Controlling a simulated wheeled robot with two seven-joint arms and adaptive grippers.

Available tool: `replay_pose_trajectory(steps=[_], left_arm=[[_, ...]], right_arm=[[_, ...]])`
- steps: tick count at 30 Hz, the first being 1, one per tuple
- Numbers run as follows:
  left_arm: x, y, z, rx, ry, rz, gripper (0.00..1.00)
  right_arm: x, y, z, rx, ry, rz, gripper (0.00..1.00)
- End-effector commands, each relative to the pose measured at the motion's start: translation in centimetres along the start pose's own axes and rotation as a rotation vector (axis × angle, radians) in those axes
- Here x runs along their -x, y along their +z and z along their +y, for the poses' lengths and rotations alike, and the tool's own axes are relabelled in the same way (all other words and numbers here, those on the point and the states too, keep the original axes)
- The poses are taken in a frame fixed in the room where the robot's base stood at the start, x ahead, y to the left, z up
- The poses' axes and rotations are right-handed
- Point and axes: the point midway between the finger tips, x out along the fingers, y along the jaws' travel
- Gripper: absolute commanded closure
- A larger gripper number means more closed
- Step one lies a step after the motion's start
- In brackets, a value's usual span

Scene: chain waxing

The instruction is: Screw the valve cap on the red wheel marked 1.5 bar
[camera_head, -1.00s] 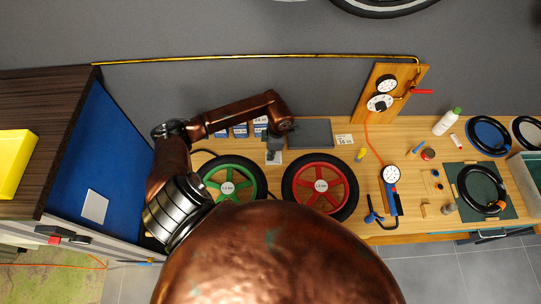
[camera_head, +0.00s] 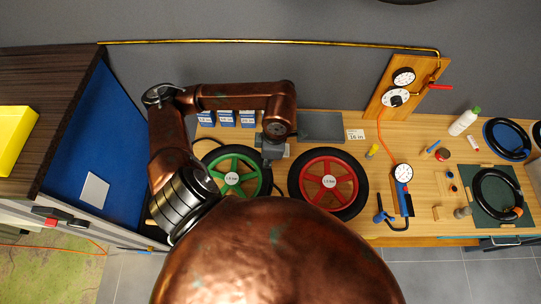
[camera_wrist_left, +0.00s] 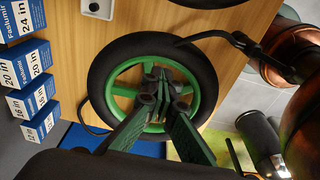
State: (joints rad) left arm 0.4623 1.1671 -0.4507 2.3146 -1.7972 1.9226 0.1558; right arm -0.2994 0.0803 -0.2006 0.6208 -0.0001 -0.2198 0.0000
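The red wheel (camera_head: 329,183) lies flat on the wooden bench, with a black tyre and a round white hub label too small to read surely. A green wheel (camera_head: 232,177) lies to its left and fills the middle of the left wrist view (camera_wrist_left: 116,90). My left gripper (camera_head: 272,153) points down near the gap between the wheels, toward their back edges. In the left wrist view its green fingers (camera_wrist_left: 165,88) converge with tips together, in front of the green wheel's hub. I cannot make out a valve cap between them. My right gripper is not in view.
Blue boxes (camera_head: 227,118) and a dark grey tray (camera_head: 321,127) stand behind the wheels. A gauge with blue handle (camera_head: 403,174) lies right of the red wheel. A gauge board (camera_head: 397,90) stands behind. A blue-sided cabinet (camera_head: 95,150) is at left.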

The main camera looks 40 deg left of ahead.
Motion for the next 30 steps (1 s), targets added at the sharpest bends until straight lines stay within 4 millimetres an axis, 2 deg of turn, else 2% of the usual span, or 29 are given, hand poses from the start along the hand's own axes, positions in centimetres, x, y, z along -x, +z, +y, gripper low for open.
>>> replay_pose_trajectory(steps=[12, 30], left_arm=[[0.13, -0.08, -0.23, 0.001, 0.001, 0.0, 1.0], [0.11, -0.06, -0.22, 0.0, 0.0, -0.001, 0.59]], right_arm=[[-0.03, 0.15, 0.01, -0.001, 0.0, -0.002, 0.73], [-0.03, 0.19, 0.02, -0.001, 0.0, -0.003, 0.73]])
